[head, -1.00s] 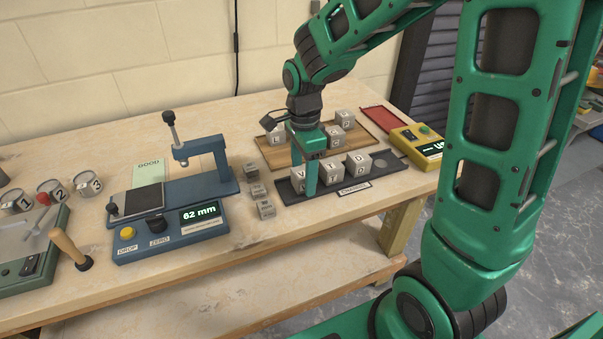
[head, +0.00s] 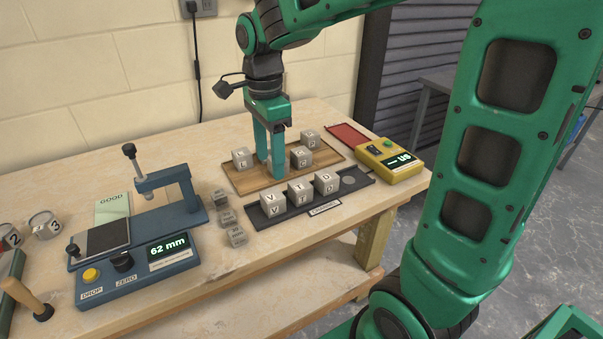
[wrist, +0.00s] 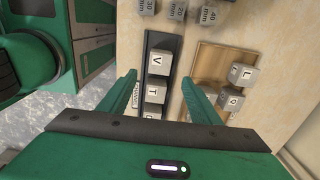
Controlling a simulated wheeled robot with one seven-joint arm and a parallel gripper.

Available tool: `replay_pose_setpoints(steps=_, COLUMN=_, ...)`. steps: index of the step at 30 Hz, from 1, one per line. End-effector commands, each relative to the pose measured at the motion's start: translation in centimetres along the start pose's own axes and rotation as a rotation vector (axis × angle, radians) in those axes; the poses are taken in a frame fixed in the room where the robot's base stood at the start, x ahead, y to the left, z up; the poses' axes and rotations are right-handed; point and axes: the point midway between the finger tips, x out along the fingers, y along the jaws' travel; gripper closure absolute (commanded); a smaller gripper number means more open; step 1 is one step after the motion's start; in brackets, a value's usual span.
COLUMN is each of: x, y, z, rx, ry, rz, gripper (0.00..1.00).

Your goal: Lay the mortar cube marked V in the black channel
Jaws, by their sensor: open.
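The grey mortar cube marked V (head: 273,203) sits in the left end of the black channel (head: 352,184), in a row with a cube marked T (head: 300,191) and a cube marked D (head: 327,182). V also shows in the wrist view (wrist: 158,64), letter up, in the dark channel (wrist: 158,38). My gripper (head: 271,170) is open and empty, apart from V. In the head view its fingers overlap the wooden board behind the channel. In the wrist view the fingertips (wrist: 159,78) appear either side of the channel row.
The wooden board (head: 250,184) holds cubes marked L (head: 242,158) and apparently Q (head: 301,157), plus another at the back. Several small marked blocks (head: 237,237) stand left of the channel. A blue gauge (head: 160,250) reads 62 mm. A yellow meter (head: 390,160) stands right.

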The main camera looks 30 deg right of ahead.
Motion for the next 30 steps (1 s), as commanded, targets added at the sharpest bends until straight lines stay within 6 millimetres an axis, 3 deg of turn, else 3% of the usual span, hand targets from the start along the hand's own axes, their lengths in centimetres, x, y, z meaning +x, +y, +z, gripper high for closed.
replay_pose_setpoints(steps=5, x=-0.1, y=0.2, z=-0.4, rx=-0.01, ry=0.001, rz=-0.001, gripper=0.42)
replay_pose_setpoints(steps=8, x=-0.1, y=1.3, z=-2.0, rx=-0.058, ry=0.007, rz=-0.002, gripper=0.42)
replay_pose_setpoints(steps=11, x=0.0, y=3.2, z=-4.8, rx=-0.154, ry=0.015, rz=-0.003, gripper=0.42)
replay_pose_setpoints(steps=15, x=0.4, y=7.3, z=-9.2, rx=-0.331, ry=0.024, rz=0.001, gripper=0.42)
replay_pose_setpoints(steps=21, x=1.6, y=13.7, z=-13.9, rx=-0.595, ry=0.021, rz=0.007, gripper=0.42)
replay_pose_setpoints(steps=27, x=3.3, y=19.7, z=-16.5, rx=-0.841, ry=0.004, rz=0.005, gripper=0.42)
replay_pose_setpoints(steps=30, x=4.0, y=21.7, z=-17.0, rx=-0.928, ry=-0.004, rz=0.002, gripper=0.42)
